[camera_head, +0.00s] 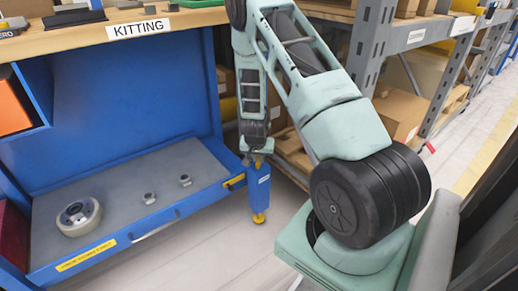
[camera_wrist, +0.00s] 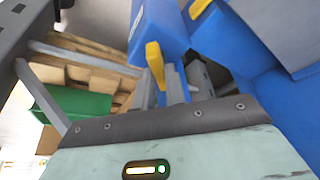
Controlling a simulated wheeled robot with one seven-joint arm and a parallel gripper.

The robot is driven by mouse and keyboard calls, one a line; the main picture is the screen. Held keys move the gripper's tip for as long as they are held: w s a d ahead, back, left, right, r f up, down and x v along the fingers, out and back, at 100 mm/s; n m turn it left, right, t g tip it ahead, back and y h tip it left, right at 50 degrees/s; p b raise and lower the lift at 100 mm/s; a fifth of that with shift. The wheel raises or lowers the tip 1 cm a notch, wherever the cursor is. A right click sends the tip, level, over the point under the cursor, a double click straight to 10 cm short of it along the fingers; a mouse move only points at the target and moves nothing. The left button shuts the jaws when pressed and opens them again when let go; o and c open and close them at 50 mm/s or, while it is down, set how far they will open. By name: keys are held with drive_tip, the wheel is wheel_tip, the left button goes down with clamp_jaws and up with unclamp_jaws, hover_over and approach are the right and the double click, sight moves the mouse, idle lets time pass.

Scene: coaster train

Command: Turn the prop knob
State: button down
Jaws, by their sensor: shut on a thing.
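The prop (camera_head: 258,192) is a blue upright block at the right front corner of the pulled-out blue drawer (camera_head: 130,240), with a yellow foot at its lower end. My gripper (camera_head: 257,160) reaches down onto the prop's top end. In the wrist view, the yellow prop knob (camera_wrist: 155,62), a flat bar on the blue prop, sits between the two grey fingers of my gripper (camera_wrist: 160,88). The fingers are shut on it. In the head view the knob is hidden by my gripper. Another yellow piece (camera_head: 234,181) is on the drawer's corner, to the left of the prop.
A wheel (camera_head: 78,216) and two small metal parts lie on the drawer's grey top. The wooden bench with a KITTING sign (camera_head: 139,29) stands above. Grey shelving with cardboard boxes (camera_head: 400,112) is at the right. Floor in front of the drawer is clear.

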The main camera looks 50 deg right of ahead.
drive_tip(key=m+p, duration=0.1)
drive_tip(key=p, duration=0.2)
drive_tip(key=m+g+p, duration=0.1)
drive_tip(key=m+p, duration=0.1)
drive_tip(key=p, duration=0.1)
drive_tip(key=shift+w+a+r+m+g+h, duration=0.1)
drive_tip(key=shift+r+m+g+h, duration=0.2)
drive_tip(key=shift+r, duration=0.1)
drive_tip(key=m+g+p, duration=0.1)
drive_tip(key=m+p, duration=0.1)
drive_tip(key=p, duration=0.1)
drive_tip(key=shift+w+f+m, duration=0.1)
drive_tip(key=shift+f+m, duration=0.05)
drive_tip(key=shift+m, duration=0.25)
drive_tip(key=shift+w+f+m+g+p, duration=0.1)
drive_tip(key=shift+f+m+g+p, duration=0.1)
drive_tip(key=shift+m+g+p, duration=0.75)
drive_tip(key=shift+f+m+b, duration=0.1)
drive_tip(key=shift+m+b, duration=0.35)
drive_tip(key=shift+m, duration=1)
drive_tip(key=shift+m+y, duration=0.3)
drive_tip(key=shift+y, duration=0.1)
drive_tip(key=c, duration=1.4)
unclamp_jaws()
drive_tip(key=shift+c, duration=0.2)
